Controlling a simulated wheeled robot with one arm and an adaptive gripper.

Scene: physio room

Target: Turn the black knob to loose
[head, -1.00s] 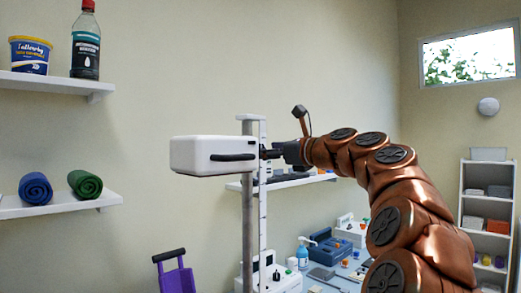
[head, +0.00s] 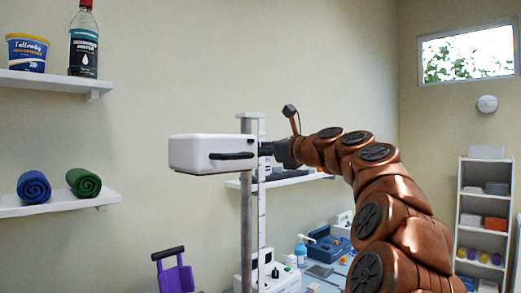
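A white box-shaped head (head: 200,152) with a black bar (head: 232,156) along its side sits on a grey metal post (head: 247,225). A white strip with scale marks (head: 262,225) stands beside the post. My gripper (head: 266,149), dark and small in view, is at the right end of the head, by the top of the post. A black knob there cannot be made out; my gripper may cover it. Whether the fingers are open or shut, or touch anything, is too small to tell. Another small black knob-like part (head: 275,272) shows on a white unit low down.
A wall shelf (head: 290,180) runs behind my gripper. Shelves with rolled towels (head: 84,182) are at left. Air above the head is clear.

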